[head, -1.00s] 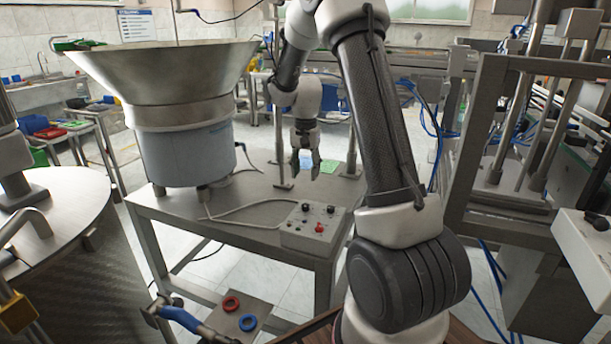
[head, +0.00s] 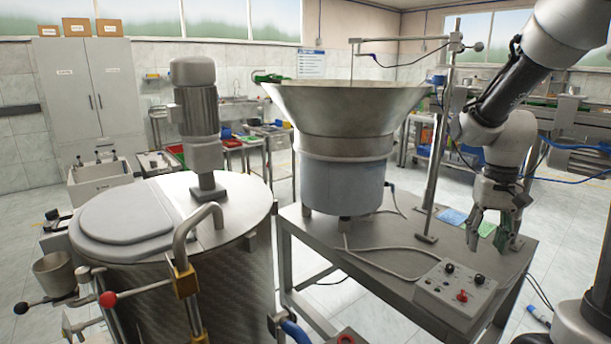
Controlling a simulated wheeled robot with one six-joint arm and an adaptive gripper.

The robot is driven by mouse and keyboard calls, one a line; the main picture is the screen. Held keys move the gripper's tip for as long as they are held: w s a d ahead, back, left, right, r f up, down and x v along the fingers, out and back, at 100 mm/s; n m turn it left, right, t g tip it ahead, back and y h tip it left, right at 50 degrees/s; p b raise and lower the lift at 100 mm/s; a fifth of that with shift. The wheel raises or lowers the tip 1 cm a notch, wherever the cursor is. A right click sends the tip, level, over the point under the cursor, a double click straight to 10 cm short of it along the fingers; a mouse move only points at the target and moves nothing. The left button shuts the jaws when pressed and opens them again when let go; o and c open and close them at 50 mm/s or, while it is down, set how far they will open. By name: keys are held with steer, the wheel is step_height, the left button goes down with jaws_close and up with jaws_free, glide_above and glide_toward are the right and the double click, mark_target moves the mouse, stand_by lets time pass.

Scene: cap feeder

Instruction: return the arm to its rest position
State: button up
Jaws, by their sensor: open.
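My gripper (head: 487,243) is at the right of the head view, at the end of my grey and white arm. It points down above the right part of the steel table, behind the control box (head: 457,291). A blue card (head: 452,216) and a green card (head: 487,229) lie on the table close to the fingers in the picture. I cannot tell the exact height of the fingertips above the table.
The cap feeder's wide metal bowl (head: 345,110) stands on the table left of my arm, with a thin post (head: 437,170) between them. A lidded steel tank (head: 165,235) with handles fills the front left. A cabinet (head: 90,100) stands behind it.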

steer(key=s+a+r+n+t, duration=0.1)
steer(key=s+a+r+t, duration=0.1)
steer(key=s+r, duration=0.3)
steer(key=s+a+r+n+t, duration=0.2)
steer(key=s+r, duration=0.3)
steer(key=s, duration=0.5)
steer(key=shift+s+r+t, duration=0.15)
steer(key=shift+r+t, duration=0.15)
steer(key=shift+t, duration=0.4)
